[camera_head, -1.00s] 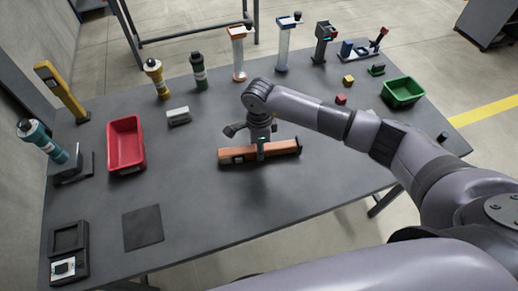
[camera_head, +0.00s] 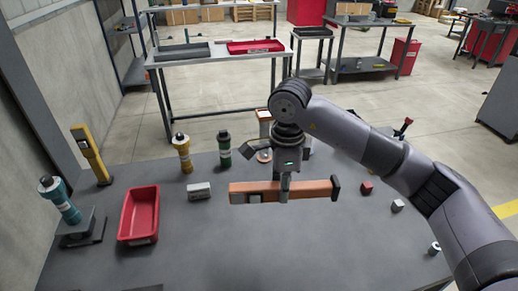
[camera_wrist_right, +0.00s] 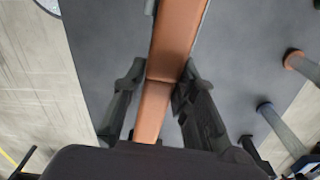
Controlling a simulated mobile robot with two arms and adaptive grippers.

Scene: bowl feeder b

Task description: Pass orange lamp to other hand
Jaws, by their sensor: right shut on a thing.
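In the right wrist view the lamp (camera_wrist_right: 172,48) runs between the two dark fingers of the right gripper (camera_wrist_right: 159,82). My left gripper is in neither view.
On the table (camera_head: 190,250) are a red bin (camera_head: 139,214), a grey-white box (camera_head: 199,191), a yellow-black cylinder (camera_head: 182,152), a green-black cylinder (camera_head: 224,150) and a teal cylinder (camera_head: 60,199) on a stand. The front middle of the table is clear.

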